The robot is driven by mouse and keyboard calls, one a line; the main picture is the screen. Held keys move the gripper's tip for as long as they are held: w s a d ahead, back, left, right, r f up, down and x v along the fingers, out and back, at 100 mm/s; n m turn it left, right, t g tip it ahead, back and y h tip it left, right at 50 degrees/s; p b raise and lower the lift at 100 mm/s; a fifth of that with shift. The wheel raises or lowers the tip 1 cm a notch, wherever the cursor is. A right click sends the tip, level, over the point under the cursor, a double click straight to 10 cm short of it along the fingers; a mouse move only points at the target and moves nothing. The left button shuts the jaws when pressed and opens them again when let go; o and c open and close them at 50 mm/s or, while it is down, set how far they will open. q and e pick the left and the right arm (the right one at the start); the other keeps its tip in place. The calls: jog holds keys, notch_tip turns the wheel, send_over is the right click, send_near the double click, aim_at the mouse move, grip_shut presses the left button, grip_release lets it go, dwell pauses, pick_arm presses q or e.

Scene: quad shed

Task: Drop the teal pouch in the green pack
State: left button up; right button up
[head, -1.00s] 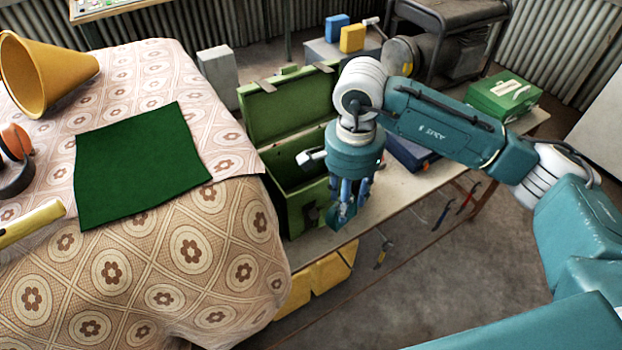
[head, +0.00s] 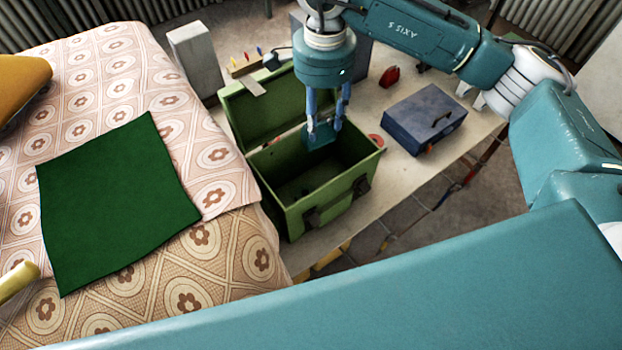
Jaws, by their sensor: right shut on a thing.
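My right gripper (head: 323,135) points down and is shut on the teal pouch (head: 319,138), a small dark teal piece between its fingertips. It holds the pouch above the open green pack (head: 333,203), over the back part of its opening. The pack is a box-like green case with its lid (head: 262,108) raised at the back and dark latches on its front. Its visible inside looks dark and empty, though the gripper hides part of it. My left gripper is not in view.
The pack stands on a pale bench (head: 400,170) beside a bed-like surface with a patterned cloth (head: 210,245) and a dark green mat (head: 115,200). A blue case (head: 424,118) and a red item (head: 389,76) are right of the pack. A grey block (head: 193,58) stands behind.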

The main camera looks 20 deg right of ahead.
aim_at(321, 135)
jog(key=f, duration=0.1)
jog(key=f+b, duration=0.1)
jog(key=f, duration=0.1)
jog(key=shift+s, duration=0.35)
jog(key=shift+w+f, duration=0.2)
jog(key=shift+f, duration=0.3)
jog(key=shift+w+f, duration=0.2)
jog(key=shift+f, duration=0.35)
jog(key=shift+s, duration=0.15)
jog(key=o, duration=1.2)
jog(key=shift+o, duration=0.2)
jog(key=shift+r, duration=0.5)
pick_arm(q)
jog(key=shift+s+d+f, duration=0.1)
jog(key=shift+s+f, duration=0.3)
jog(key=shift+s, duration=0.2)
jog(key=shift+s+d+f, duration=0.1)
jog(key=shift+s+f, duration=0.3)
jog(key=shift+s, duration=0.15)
pick_arm(e)
notch_tip(321, 135, up, 11)
jog(key=shift+r, duration=0.1)
